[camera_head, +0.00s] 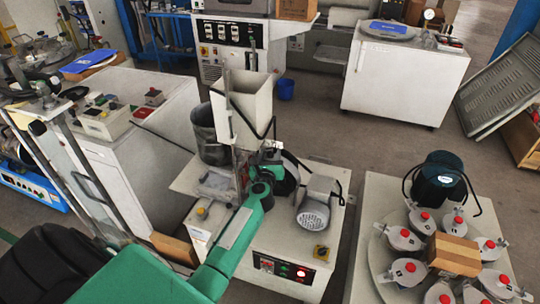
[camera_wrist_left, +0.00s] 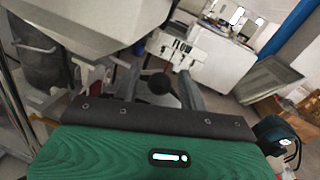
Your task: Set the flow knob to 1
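My left arm reaches in from the bottom left of the head view, and my left gripper (camera_head: 281,172) is at the machine below the white hopper (camera_head: 252,105). In the left wrist view, a white plate (camera_wrist_left: 182,48) with dark lettering that looks like FLOW stands ahead. A round black knob (camera_wrist_left: 160,84) shows below the plate, between the grey fingers of my left gripper (camera_wrist_left: 163,82). The fingers look apart, with a gap on each side of the knob. I cannot make out the knob's setting or the scale numbers. My right gripper is not in view.
The machine's base (camera_head: 253,238) carries a motor (camera_head: 313,215) right of the gripper and a front control panel (camera_head: 283,269). A metal post (camera_head: 237,135) and a dark bucket (camera_head: 208,135) stand left of it. A table (camera_head: 372,225) with several red-topped pots is at right.

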